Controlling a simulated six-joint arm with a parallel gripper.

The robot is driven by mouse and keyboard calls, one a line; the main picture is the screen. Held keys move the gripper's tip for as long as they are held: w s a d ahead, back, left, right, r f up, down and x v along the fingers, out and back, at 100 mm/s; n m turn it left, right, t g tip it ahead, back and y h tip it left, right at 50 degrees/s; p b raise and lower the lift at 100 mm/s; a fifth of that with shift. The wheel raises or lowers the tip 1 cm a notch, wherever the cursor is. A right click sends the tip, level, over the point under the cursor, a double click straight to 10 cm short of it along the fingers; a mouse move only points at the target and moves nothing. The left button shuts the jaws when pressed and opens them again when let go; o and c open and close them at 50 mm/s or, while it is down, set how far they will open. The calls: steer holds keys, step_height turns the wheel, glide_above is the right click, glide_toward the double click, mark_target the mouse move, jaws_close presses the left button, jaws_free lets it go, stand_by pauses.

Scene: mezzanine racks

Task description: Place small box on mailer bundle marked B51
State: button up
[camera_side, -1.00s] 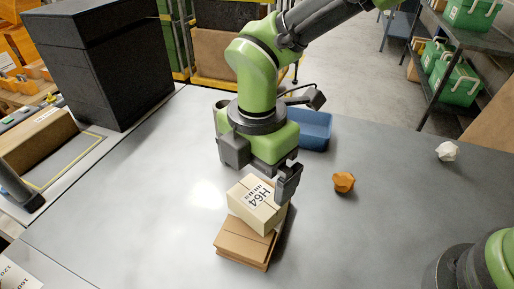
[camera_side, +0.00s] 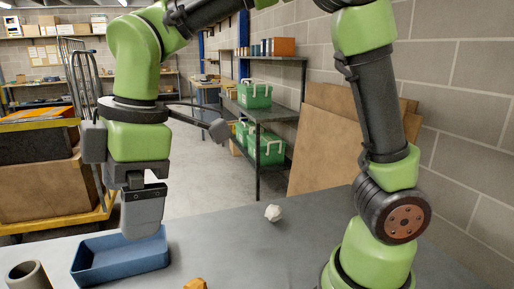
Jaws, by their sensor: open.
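My gripper (camera_side: 143,218) hangs fingers-down in the left part of the view, in front of the blue bin in the picture. It is open, seen from the side, with no box visible at its fingers. The small box and the mailer bundle marked B51 are outside this view, so how they stand now cannot be seen.
The open blue bin (camera_side: 88,273) stands on the grey table (camera_side: 240,262), beside a grey cylinder (camera_side: 28,274). An orange lump (camera_side: 195,284) and a white crumpled piece (camera_side: 273,213) lie to the right. A rack with green crates (camera_side: 268,150) stands behind.

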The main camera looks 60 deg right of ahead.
steer(key=s+d+r+m+t, duration=0.2)
steer(key=s+d+m, duration=0.4)
steer(key=m, duration=0.2)
steer(key=s+d+r+m+t, duration=0.1)
steer(key=s+d+m+t, duration=0.2)
steer(key=s+d+m, duration=0.3)
steer(key=s+m, duration=0.1)
steer(key=m, duration=0.2)
steer(key=shift+s+r, duration=0.15)
steer(key=shift+r, duration=0.2)
